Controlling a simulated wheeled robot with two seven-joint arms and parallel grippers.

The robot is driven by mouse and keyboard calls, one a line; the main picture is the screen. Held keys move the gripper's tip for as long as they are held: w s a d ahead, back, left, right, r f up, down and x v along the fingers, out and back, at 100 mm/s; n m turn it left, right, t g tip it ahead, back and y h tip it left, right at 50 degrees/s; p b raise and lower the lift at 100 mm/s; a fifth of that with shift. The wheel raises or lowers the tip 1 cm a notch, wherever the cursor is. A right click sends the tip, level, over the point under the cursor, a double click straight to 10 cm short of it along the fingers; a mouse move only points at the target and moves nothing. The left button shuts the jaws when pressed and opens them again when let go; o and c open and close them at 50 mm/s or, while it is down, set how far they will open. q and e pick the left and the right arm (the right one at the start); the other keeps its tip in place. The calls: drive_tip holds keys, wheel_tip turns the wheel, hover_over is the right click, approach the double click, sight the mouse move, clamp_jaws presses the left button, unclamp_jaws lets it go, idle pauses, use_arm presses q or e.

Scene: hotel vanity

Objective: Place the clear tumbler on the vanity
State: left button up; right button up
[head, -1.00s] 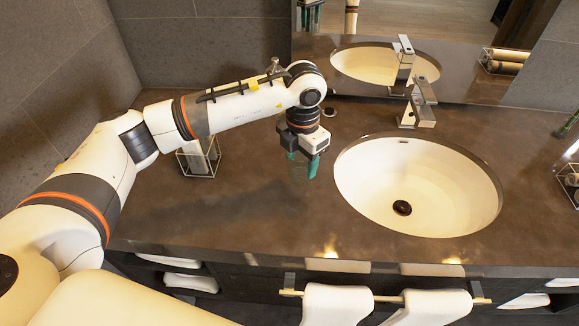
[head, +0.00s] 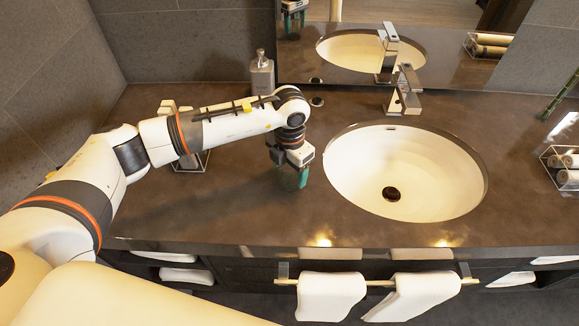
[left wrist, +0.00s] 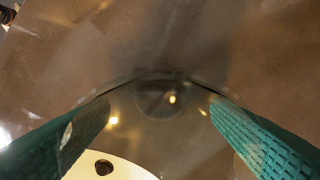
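The clear tumbler (left wrist: 160,108) is see-through and hard to make out. In the left wrist view its round rim and base show between the two green finger pads of my left gripper (left wrist: 160,135). In the head view my left gripper (head: 290,176) points down over the brown vanity top (head: 240,215), left of the sink. The tumbler shows there only as a faint shape at the green fingertips. The fingers are closed against its sides. I cannot tell whether its base touches the vanity. My right gripper is not in view.
The sink (head: 370,185) with its faucet (head: 405,95) is right of the gripper. A soap bottle (head: 262,75) and a wire holder (head: 192,160) stand behind and left. Another rack (head: 562,170) is far right. Towels (head: 330,295) hang at the front. Counter in front of the gripper is clear.

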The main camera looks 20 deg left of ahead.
use_arm(q)
drive_tip(key=shift+o, duration=0.4)
drive_tip(key=shift+r, duration=0.1)
drive_tip(key=shift+r, duration=0.2)
wheel_tip(320, 180, up, 12)
drive_tip(key=b, duration=0.2)
drive_tip(key=shift+f, duration=0.15)
